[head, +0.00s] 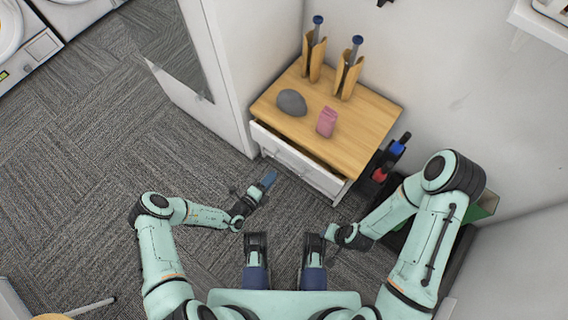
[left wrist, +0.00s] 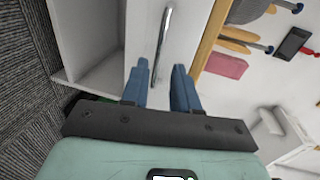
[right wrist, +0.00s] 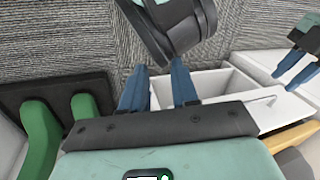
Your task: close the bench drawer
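The bench drawer (head: 290,158) has a white front with a metal handle and stands slightly open, with a narrow dark gap below the wooden top. The drawer front also shows in the left wrist view (left wrist: 183,35), with the handle (left wrist: 162,45) ahead of the fingers. My left gripper (head: 270,178) is in front of the drawer's left part, its blue fingers apart and empty. My right gripper (right wrist: 158,68) is open and empty, lower and off to the right of the bench front; its fingers are hard to make out in the head view.
On the bench top (head: 355,145) are a grey stone-like object (head: 291,102), a pink block (head: 327,122) and two wooden holders (head: 347,80) with blue-topped items. A white cabinet (head: 215,70) stands left of the bench. Bottles (head: 393,152) stand at right. The carpet (head: 90,140) at left is clear.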

